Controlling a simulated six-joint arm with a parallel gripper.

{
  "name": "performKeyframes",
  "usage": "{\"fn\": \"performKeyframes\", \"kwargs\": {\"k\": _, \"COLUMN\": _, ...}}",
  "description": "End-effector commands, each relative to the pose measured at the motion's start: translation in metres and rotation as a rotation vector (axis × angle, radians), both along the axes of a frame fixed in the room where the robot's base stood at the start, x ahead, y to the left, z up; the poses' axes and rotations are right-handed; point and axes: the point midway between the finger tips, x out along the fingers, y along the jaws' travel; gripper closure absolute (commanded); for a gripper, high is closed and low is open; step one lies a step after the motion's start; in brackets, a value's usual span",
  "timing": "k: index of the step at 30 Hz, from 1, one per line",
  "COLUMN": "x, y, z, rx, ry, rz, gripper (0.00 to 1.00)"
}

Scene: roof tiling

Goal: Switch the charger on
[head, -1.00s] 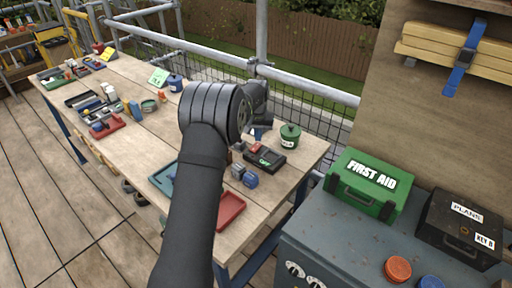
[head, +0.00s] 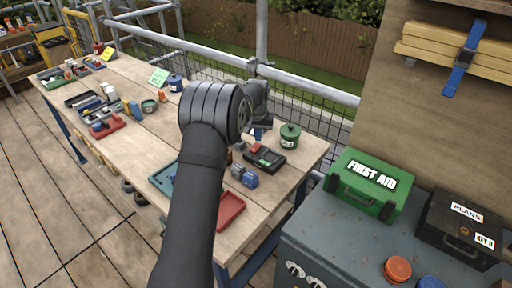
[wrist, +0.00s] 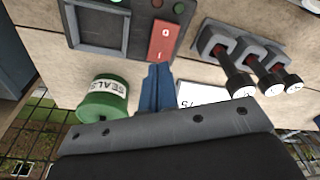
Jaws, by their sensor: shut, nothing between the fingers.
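The charger (head: 266,160) is a dark box near the right end of the bench. In the wrist view its dark grey body (wrist: 97,30) shows at the top. A red rocker switch (wrist: 164,41) with a round mark and a bar mark sits on it, beside small green and dark red lamps. My gripper (wrist: 158,70), with blue fingers, is shut and empty. Its tips are right by the bar-marked end of the switch; whether they touch it I cannot tell. In the head view my gripper (head: 258,132) is mostly hidden behind my wrist.
A green tin labelled SEALS (wrist: 103,98) stands close beside my fingers. A white card (wrist: 203,94) and several black-handled pieces (wrist: 238,80) are on the other side. A red tray (head: 230,211) and a green first aid box (head: 367,182) are nearby.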

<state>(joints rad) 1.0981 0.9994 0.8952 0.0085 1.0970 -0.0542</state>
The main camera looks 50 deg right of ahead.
Motion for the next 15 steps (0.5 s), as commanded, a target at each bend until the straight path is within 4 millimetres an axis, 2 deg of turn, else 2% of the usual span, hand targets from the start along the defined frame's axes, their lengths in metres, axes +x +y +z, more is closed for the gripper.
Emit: {"fn": "performKeyframes", "kwargs": {"k": 15, "x": 0.0000, "y": 0.0001, "z": -0.0075, "rx": 0.001, "ry": 0.001, "rz": 0.000, "gripper": 1.00}}
